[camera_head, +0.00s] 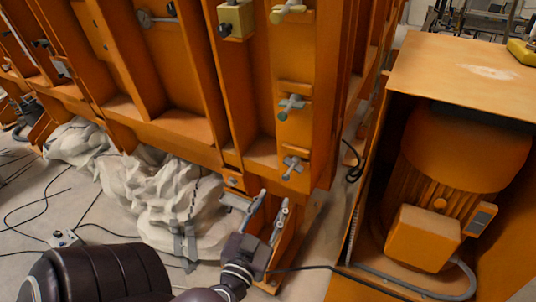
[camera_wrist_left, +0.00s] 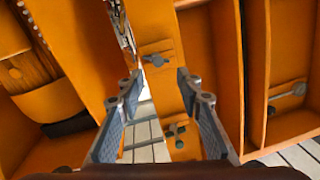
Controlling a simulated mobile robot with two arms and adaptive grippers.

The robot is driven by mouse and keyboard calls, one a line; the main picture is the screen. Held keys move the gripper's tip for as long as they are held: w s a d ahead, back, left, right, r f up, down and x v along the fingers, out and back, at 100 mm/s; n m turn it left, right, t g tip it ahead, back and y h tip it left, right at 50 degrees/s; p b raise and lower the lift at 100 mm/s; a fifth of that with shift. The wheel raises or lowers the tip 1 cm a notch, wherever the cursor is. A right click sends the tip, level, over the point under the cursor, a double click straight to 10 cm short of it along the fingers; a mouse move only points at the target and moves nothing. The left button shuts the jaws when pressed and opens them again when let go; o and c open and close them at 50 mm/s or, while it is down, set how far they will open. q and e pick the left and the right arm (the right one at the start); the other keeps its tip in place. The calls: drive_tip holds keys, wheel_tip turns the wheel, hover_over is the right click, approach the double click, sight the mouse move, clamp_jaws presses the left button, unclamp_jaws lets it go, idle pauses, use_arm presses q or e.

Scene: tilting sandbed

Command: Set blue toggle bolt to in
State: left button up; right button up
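A toggle bolt with a blue-green knob (camera_head: 287,107) is on the orange post of the sandbed frame, between a yellowish bolt (camera_head: 288,9) above and a plain grey bolt (camera_head: 292,166) below. In the left wrist view, the blue-green toggle bolt (camera_wrist_left: 175,130) shows between my fingers, and the grey bolt (camera_wrist_left: 156,59) shows nearer the top. Whether the blue one is in or out is too small to tell. My left gripper (camera_head: 261,207) is open and empty, below the bolts and apart from them. It also shows in the wrist view (camera_wrist_left: 160,92). My right gripper is not in view.
A large orange motor (camera_head: 450,185) sits in an orange housing (camera_head: 440,65) at the right. White crumpled sheeting (camera_head: 175,200) lies under the frame's lower edge. Black cables (camera_head: 120,236) run over the floor. A yellow block (camera_head: 236,19) is on the frame's upper part.

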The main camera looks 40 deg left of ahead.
use_arm(q)
drive_tip(key=shift+v, duration=1.15)
